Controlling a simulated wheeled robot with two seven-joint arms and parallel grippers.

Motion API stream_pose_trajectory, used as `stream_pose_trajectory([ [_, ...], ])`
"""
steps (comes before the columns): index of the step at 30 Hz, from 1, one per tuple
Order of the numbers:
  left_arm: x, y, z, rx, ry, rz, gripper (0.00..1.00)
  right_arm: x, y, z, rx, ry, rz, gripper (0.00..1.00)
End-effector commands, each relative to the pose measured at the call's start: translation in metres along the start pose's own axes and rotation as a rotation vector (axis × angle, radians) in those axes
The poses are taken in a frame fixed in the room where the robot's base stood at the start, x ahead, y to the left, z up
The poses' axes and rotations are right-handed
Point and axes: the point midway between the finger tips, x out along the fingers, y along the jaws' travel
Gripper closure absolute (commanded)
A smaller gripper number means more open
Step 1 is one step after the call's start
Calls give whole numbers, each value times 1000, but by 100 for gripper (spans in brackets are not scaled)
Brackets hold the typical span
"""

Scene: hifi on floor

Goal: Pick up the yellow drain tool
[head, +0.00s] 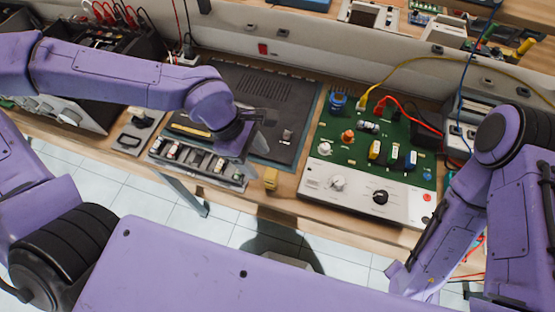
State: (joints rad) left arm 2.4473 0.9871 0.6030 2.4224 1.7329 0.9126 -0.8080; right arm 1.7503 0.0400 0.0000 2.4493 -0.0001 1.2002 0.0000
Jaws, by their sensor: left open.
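A long thin yellow piece (191,131) lies at the back of a tray of small parts, to the left of my left gripper; it may be the drain tool, but it is too small to tell. A short yellow block (270,179) stands on the bench's front edge, right of the tray. My left gripper (250,140) is open above the right end of the tray and the dark panel, apart from both yellow things. My wrist partly hides its fingers.
The parts tray (215,180) sits at the bench's front edge, before a dark flat panel (290,100). A green circuit board with knobs (385,150) stands to the right, with red and yellow cables. Dark equipment with red leads (90,40) fills the back left.

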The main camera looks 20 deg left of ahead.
Motion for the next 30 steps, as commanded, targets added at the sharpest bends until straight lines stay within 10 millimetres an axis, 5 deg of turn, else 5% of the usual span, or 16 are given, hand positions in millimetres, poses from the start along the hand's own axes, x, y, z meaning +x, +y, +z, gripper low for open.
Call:
stream_pose_trajectory([
  [19,100,2,1,1,5,-3,38,14,-1,6,0,-1,0,57],
  [27,106,2,2,0,1,0,38,14,-1,6,0,-1,1,57],
  [28,106,2,2,0,1,0,42,14,-1,6,0,-1,1,57],
  [30,105,2,2,0,1,0,64,14,-1,6,0,-1,1,57],
])
